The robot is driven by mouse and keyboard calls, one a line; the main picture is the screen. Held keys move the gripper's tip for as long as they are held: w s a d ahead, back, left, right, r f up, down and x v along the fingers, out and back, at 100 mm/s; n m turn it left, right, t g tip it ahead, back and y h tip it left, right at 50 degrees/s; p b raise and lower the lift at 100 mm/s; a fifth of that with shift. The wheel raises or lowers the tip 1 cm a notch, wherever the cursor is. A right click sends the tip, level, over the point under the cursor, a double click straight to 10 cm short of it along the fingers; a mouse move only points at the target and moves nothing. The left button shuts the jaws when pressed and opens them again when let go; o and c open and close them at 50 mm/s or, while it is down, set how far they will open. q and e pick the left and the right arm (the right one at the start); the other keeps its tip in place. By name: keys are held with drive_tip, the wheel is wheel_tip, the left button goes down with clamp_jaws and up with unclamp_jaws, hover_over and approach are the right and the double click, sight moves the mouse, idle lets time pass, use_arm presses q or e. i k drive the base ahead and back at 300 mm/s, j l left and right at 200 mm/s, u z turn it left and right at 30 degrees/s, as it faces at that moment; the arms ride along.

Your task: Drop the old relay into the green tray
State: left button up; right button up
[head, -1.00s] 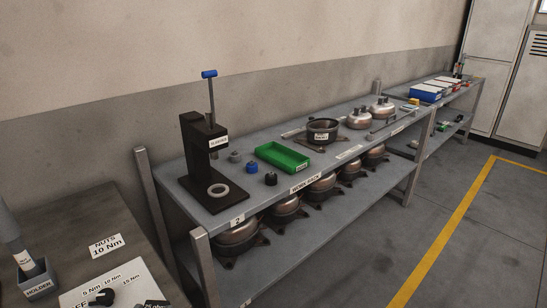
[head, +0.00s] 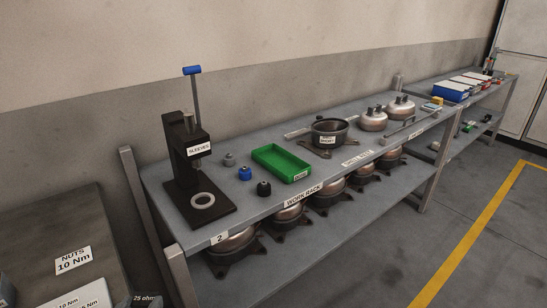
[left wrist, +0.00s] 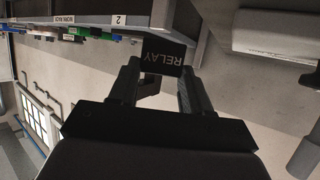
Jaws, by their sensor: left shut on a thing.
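The relay (left wrist: 165,54), a dark block with white RELAY lettering, is in the left wrist view between the fingertips of my left gripper (left wrist: 160,72). The gripper is shut on it, and the relay is clear of any surface there. The green tray (head: 281,163) stands on the top shelf of the workbench in the head view. It looks empty. A dark piece marked "25 ohm" shows at the bottom edge of the head view; I cannot tell if it is the relay. My right gripper is not in view.
A black press (head: 190,165) stands left of the tray on the bench (head: 330,180). A blue-based part (head: 245,174) and a black part (head: 264,188) stand between them. An open compressor housing (head: 328,132) is to the right. A dark table (head: 60,230) is at lower left.

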sight(275, 165)
drive_tip(key=i+l+u, duration=0.15)
drive_tip(key=l, duration=0.2)
drive_tip(key=i+l+u, duration=0.3)
drive_tip(key=i+l, duration=0.15)
drive_tip(key=l, duration=0.3)
drive_tip(key=i+l+u, duration=0.15)
drive_tip(key=l, duration=0.25)
drive_tip(key=i+l+u, duration=0.1)
drive_tip(key=l, duration=0.3)
